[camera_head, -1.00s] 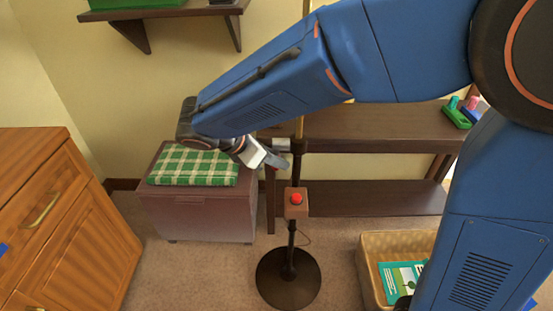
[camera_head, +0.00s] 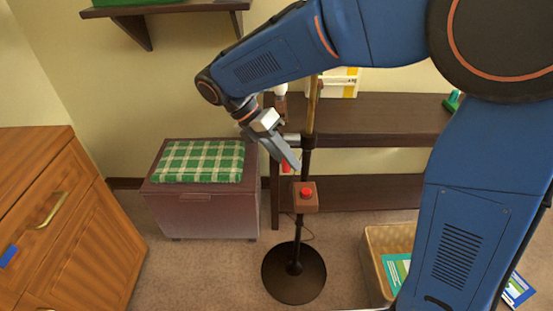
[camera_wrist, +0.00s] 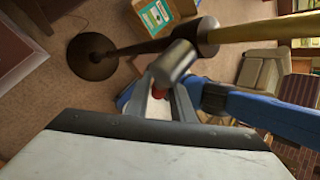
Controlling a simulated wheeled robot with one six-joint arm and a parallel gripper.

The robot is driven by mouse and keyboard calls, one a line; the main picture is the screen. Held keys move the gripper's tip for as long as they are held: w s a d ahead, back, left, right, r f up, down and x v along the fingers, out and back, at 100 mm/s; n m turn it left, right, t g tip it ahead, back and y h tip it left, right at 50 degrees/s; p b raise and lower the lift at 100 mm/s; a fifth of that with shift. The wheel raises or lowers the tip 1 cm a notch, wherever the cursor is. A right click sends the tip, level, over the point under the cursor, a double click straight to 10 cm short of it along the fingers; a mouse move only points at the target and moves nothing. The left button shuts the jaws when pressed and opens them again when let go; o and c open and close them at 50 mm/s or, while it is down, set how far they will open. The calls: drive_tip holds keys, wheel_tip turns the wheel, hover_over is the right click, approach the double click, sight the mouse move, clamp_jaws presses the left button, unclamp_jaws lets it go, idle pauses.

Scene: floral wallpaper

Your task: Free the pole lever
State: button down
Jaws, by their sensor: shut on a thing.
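A dark pole (camera_head: 304,165) with a brass upper part stands on a round black base (camera_head: 294,273). It also runs across the wrist view (camera_wrist: 140,47). A short grey cylindrical lever (camera_head: 292,138) sticks out to the left from the pole's collar; it looms large in the wrist view (camera_wrist: 175,63). My gripper (camera_head: 290,156) is at the lever, its fingers pointing down and right, and is shut on it. The fingers partly hide the lever in the head view. A brown box with a red button (camera_head: 306,193) is on the pole below my gripper.
A dark shelf unit (camera_head: 385,125) stands behind the pole. A chest with a green checked cushion (camera_head: 200,161) is at the left, beside a wooden cabinet (camera_head: 65,220). A wicker basket (camera_head: 375,265) holding books stands right of the base. Carpet is open in front.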

drive_tip(key=shift+s+r+n+g, duration=0.3)
drive_tip(key=shift+r+n+g, duration=0.1)
drive_tip(key=shift+g, duration=0.6)
drive_tip(key=shift+s+r+n+g, duration=0.3)
drive_tip(key=shift+r+n+g, duration=0.1)
drive_tip(key=shift+g, duration=0.6)
drive_tip(key=shift+r, duration=0.15)
drive_tip(key=c, duration=1.8)
unclamp_jaws()
drive_tip(key=shift+s, duration=0.1)
drive_tip(key=shift+w+a+r, duration=0.2)
drive_tip(key=shift+w+a, duration=0.05)
drive_tip(key=shift+a, duration=0.05)
drive_tip(key=v, duration=0.6)
drive_tip(key=shift+w+a+r, duration=0.15)
drive_tip(key=shift+a+r, duration=0.05)
